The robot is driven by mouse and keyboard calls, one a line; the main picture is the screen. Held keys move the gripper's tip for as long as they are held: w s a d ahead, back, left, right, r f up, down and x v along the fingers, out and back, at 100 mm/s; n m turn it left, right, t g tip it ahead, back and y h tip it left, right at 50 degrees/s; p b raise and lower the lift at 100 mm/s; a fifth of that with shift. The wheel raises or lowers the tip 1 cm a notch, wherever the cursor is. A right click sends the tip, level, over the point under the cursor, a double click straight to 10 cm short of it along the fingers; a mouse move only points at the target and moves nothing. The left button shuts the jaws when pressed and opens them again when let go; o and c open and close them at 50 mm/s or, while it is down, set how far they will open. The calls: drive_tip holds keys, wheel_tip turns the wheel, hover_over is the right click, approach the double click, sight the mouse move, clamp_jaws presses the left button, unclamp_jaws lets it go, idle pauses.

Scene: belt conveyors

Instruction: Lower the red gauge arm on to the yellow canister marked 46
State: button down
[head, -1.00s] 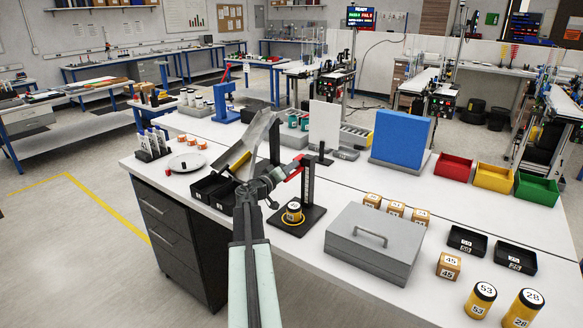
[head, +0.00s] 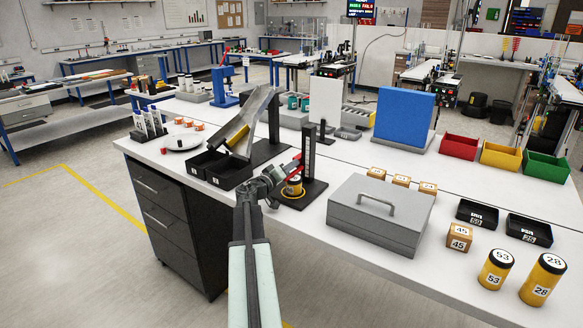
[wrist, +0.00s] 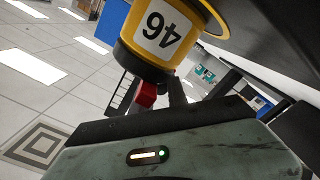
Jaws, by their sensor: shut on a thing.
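The yellow canister (head: 294,188) with a dark lid stands on the black base of the gauge stand (head: 309,155). In the wrist view the canister (wrist: 165,32) shows its 46 label upside down. My gripper (head: 276,175) is shut on the red gauge arm (head: 290,168), just above the canister's lid. In the wrist view the red arm (wrist: 147,95) shows between the dark fingers, close against the lid. I cannot tell whether it touches the lid. My gripper partly hides the canister and the arm in the head view.
A grey metal box (head: 380,215) stands close to the right of the gauge stand. Yellow canisters (head: 496,268) marked 53 and 28 stand at the front right.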

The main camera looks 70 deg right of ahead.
drive_tip(key=shift+s+f, duration=0.1)
drive_tip(key=c, duration=1.3)
unclamp_jaws()
drive_tip(key=v, duration=0.8)
drive_tip(key=shift+d, duration=0.1)
